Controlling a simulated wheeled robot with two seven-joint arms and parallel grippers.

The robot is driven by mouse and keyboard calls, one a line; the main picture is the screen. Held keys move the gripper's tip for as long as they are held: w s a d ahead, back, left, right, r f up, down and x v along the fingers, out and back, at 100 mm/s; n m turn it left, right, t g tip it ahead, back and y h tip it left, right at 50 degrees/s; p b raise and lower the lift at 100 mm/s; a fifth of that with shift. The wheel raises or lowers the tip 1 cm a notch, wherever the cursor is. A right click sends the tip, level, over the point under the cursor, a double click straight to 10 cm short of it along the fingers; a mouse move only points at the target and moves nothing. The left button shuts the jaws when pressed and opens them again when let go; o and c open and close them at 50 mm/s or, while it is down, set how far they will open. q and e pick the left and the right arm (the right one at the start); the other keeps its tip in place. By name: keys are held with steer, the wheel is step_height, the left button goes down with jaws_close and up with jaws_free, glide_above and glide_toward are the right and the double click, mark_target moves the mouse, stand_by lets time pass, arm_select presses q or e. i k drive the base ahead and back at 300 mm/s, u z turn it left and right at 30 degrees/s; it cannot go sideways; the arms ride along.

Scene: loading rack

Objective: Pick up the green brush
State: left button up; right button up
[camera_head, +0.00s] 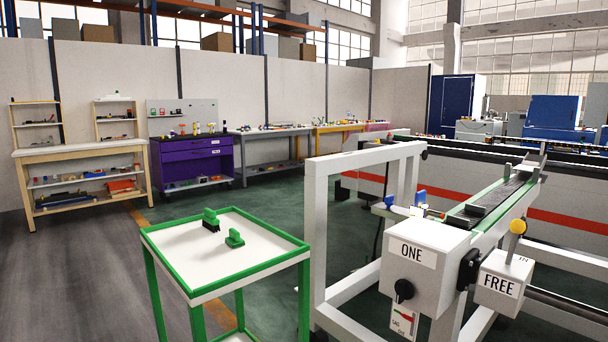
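A green brush (210,220) with dark bristles below stands on the white top of a green-rimmed table (180,277) in the lower middle of the head view. A second, smaller green piece (235,238) sits just to its right and nearer; I cannot tell exactly what it is. The two are close together but look apart. Neither of my grippers is in view, and nothing touches the green things.
A grey frame (316,220) and a conveyor with a box marked ONE (413,262) stand close to the table's right. A purple cabinet (192,160) and shelved benches (80,155) line the back wall. Dark floor left of the table is clear.

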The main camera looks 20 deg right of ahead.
mark_target(210, 222)
steer(key=z, duration=0.5)
steer(key=k, duration=1)
steer(key=u, duration=1.3)
steer(key=i, duration=1.3)
steer(key=u, duration=0.55)
steer(key=i, duration=2.05)
steer(key=z, duration=0.75)
